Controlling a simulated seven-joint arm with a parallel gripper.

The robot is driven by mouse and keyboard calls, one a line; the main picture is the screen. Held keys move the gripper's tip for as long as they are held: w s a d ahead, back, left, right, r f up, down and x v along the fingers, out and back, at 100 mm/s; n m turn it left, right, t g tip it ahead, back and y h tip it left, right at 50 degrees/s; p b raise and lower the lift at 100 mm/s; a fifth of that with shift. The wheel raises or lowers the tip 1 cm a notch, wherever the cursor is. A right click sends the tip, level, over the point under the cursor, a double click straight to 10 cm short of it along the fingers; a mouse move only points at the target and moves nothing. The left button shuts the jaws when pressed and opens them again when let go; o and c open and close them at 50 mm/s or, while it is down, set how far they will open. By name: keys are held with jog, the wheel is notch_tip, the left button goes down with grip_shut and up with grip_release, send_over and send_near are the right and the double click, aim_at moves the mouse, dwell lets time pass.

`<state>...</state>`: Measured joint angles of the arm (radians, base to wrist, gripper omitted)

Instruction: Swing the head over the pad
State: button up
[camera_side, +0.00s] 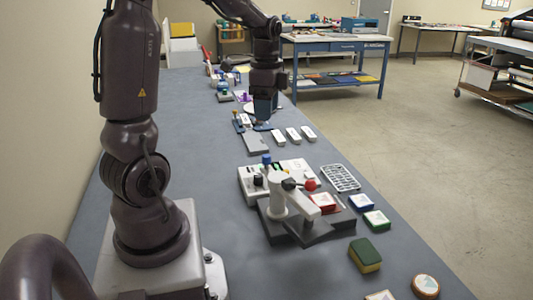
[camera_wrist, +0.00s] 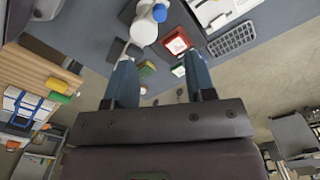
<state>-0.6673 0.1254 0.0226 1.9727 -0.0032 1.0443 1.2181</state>
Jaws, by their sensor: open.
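A device with a dark grey base (camera_side: 330,222) stands on the bench. In the wrist view the white head (camera_wrist: 144,30) shows beside the red pad (camera_wrist: 175,43). My gripper (camera_side: 263,124) is farther along the bench, apart from the device. Its blue fingers (camera_wrist: 158,58) are spread with nothing between them.
A pale control panel (camera_side: 296,168) sits behind the device, with a grey rack (camera_side: 340,177) to its right. Small stamp blocks (camera_side: 376,219) and a green-yellow sponge (camera_side: 365,255) lie at the front right. White blocks (camera_side: 293,134) and a grey plate (camera_side: 256,142) lie near my gripper.

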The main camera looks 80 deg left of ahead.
aim_at(266, 155)
notch_tip(266, 155, down, 12)
jog(key=shift+f, duration=0.15)
jog(key=shift+c, duration=0.4)
grip_shut()
